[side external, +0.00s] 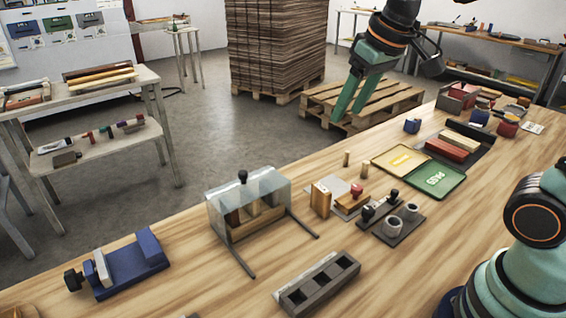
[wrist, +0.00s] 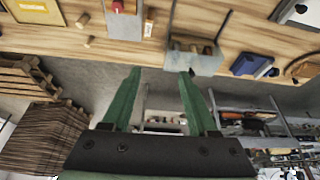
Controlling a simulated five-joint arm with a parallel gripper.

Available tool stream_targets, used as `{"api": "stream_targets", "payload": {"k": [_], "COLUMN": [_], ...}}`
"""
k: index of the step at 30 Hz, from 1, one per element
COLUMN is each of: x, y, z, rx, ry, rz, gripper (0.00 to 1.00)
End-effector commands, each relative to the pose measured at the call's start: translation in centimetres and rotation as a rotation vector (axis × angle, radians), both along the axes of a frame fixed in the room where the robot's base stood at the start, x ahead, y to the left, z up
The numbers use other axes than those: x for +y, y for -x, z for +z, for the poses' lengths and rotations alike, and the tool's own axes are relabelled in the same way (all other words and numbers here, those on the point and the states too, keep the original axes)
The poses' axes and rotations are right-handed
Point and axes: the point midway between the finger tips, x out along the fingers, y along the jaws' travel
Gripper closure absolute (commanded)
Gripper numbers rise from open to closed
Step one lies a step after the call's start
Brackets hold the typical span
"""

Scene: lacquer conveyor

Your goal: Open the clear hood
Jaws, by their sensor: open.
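The clear hood (side external: 222,212) stands on the wooden table left of centre in the side view, lowered over wooden pieces (side external: 256,219). It has a dark round knob (side external: 243,176) on its upper left edge. Two dark rails (side external: 302,223) stick out from its base. My gripper (side external: 345,108) is up in the air beyond the table's far edge, open and empty, well apart from the hood. In the wrist view, the two green fingers (wrist: 160,72) are spread apart, and the hood (wrist: 200,63) shows beyond the right fingertip.
A blue fixture (side external: 130,268) stands left of the hood. A wooden block (side external: 320,199), a stamp, a dark holder with cups (side external: 398,224) and a slotted dark block (side external: 320,285) stand to its right. Bare table lies in front of the hood.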

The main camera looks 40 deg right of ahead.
Motion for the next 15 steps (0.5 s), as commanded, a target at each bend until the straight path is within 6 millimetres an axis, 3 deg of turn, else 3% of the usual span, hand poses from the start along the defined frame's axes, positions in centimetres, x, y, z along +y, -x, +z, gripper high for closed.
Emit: {"api": "stream_targets", "payload": {"k": [7, 15], "x": [2.8, 6.4], "y": [-6.5, -12.7], "z": [1.8, 0.8], "rx": [0.104, 0.211], "ry": [0.007, 0.021], "rz": [0.049, 0.098], "gripper": [0.41, 0.41]}}
